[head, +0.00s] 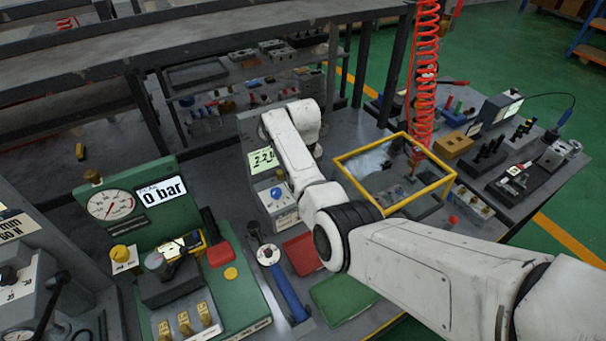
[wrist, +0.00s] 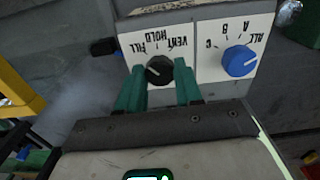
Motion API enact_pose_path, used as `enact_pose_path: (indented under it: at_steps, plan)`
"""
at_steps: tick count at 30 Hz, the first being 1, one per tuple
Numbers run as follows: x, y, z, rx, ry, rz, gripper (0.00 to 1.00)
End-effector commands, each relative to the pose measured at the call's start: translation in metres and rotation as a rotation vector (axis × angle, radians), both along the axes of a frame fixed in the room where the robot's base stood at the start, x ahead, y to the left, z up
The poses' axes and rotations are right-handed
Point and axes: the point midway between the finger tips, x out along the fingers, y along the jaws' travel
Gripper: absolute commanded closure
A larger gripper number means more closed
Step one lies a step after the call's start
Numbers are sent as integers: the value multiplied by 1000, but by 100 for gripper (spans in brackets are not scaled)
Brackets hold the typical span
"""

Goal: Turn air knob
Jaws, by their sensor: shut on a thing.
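In the wrist view, a black knob (wrist: 160,68) sits on a white plate lettered FILL, HOLD and VENT, which appears upside down. My gripper (wrist: 162,76) has its two green fingers on either side of this knob and is shut on it. A short pale mark shows on the knob's face. A blue knob (wrist: 239,61) lettered A, B, C and ALL is beside it on the right. In the head view, the grey box (head: 250,128) carries the blue knob (head: 277,192); my arm hides the black knob and my gripper there.
A green panel (head: 128,182) with a round gauge and a "0 bar" display stands at left.

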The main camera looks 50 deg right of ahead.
Motion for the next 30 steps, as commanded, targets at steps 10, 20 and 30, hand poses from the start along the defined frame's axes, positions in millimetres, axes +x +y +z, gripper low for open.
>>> enact_pose_path:
  at_steps: [10,20,30]
  plan:
    - [2,-1,2,-2,-6,89,95]
    - [2,-1,2,-3,-7,96,95]
    - [1,0,1,-2,-4,95,42]
